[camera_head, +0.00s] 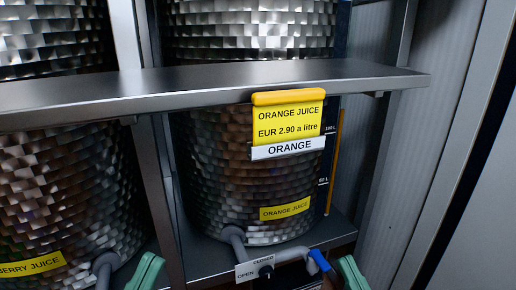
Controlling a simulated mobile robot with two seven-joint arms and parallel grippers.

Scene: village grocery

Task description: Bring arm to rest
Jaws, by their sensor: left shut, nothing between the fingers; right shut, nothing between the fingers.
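My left gripper (146,271) shows at the bottom edge as a green piece, left of the orange juice tap. My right gripper (351,273) shows at the bottom edge as a green piece, right of the tap's blue tip. Both are cut off by the frame's lower edge, and the arms behind them are out of view. Both are shut and empty. Neither visibly touches the tap (290,258), which sits low on the orange juice tank (250,185) and has an OPEN/CLOSED plate (254,269).
A metal shelf (210,84) runs across above the tank, with a yellow price sign (288,118) on its edge. A berry juice tank (60,190) stands to the left, with a pipe (104,267) low down. A grey cabinet wall (420,150) closes off the right.

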